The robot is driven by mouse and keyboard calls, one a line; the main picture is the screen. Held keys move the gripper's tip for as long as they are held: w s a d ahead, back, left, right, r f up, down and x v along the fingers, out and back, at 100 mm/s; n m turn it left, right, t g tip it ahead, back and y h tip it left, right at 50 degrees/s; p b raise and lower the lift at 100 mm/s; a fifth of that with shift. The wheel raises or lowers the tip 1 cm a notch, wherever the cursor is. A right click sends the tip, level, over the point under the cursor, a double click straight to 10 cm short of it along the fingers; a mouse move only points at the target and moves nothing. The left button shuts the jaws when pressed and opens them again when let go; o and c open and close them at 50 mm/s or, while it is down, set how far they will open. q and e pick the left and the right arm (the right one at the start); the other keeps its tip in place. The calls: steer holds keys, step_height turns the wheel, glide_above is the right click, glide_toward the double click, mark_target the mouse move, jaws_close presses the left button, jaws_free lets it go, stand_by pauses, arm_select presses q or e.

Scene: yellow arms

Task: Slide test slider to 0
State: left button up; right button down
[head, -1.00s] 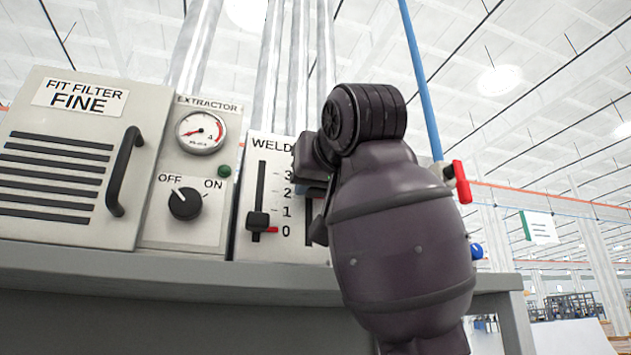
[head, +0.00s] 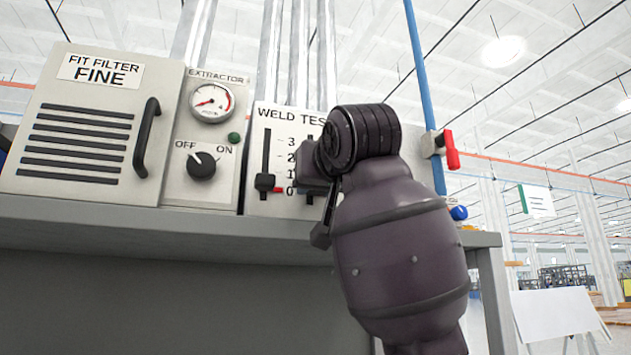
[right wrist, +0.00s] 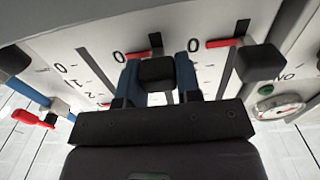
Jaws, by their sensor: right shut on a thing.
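The WELD TEST panel (head: 279,120) is white with black slots and number scales. Its left slider knob (head: 265,182) is black, with a red pointer at 0. My right gripper (head: 318,178) is over the slider to its right and hides most of it in the head view. In the right wrist view my right gripper (right wrist: 158,88) has its blue fingers on both sides of the black test slider knob (right wrist: 157,72), shut on it. The knob's red pointer (right wrist: 140,54) lies about level with the 0 mark beside it. My left gripper is not in view.
Left of the panel are the extractor dial (head: 211,102), its OFF/ON knob (head: 202,166) and a filter box with a black handle (head: 147,138). On the right are a blue pipe (head: 419,80) and a red valve handle (head: 451,150). The bench edge (head: 150,222) runs below.

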steer(key=c, duration=0.8)
jaws_free()
steer(key=shift+f, duration=0.25)
steer(key=shift+s+r, duration=0.1)
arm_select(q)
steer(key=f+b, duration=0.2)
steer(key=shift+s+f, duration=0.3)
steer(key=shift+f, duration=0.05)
arm_select(e)
steer(key=v, duration=1)
steer(key=shift+s, duration=0.3)
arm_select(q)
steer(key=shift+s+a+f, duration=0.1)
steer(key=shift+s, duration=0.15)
arm_select(e)
steer(key=shift+d, duration=0.1)
